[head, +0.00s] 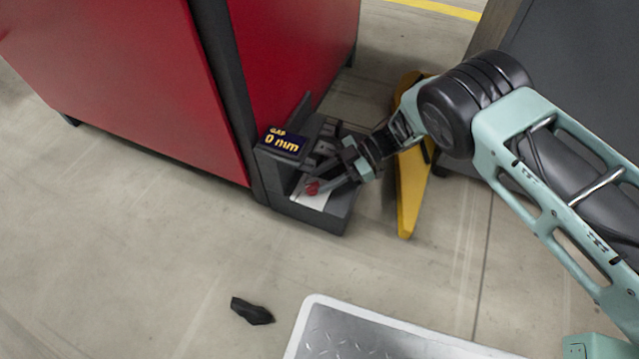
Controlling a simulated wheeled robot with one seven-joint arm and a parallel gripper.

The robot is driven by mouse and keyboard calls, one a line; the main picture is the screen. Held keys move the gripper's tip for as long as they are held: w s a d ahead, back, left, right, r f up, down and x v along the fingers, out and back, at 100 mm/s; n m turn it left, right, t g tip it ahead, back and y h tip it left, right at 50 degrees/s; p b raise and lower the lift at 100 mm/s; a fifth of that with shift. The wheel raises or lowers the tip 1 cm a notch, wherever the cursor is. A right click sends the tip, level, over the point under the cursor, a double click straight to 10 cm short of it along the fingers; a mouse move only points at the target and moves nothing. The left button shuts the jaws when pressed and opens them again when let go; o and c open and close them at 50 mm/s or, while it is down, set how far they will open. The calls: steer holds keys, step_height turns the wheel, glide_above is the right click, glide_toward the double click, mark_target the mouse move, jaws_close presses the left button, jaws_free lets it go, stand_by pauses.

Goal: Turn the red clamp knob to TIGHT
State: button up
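The red clamp knob (312,188) sits on a light plate (317,202) on top of a dark fixture (305,214). The fixture stands against the corner of a red cabinet. My gripper (325,179) reaches in from the right, with its fingers at the knob. The fingers partly cover the knob. I cannot tell whether they touch or grip it. The knob's pointer and any TIGHT marking are too small to read. A small display (283,142) on the fixture reads "GAP 0 mm".
The large red cabinet (130,80) fills the upper left. A yellow piece (410,190) stands on the floor behind my arm. A dark scrap (251,311) lies on the floor, near a white-edged metal plate (370,340). A dark surface is at upper right. Floor at left is clear.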

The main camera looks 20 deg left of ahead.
steer(key=shift+x, duration=0.9)
steer(key=shift+c, duration=0.3)
jaws_close()
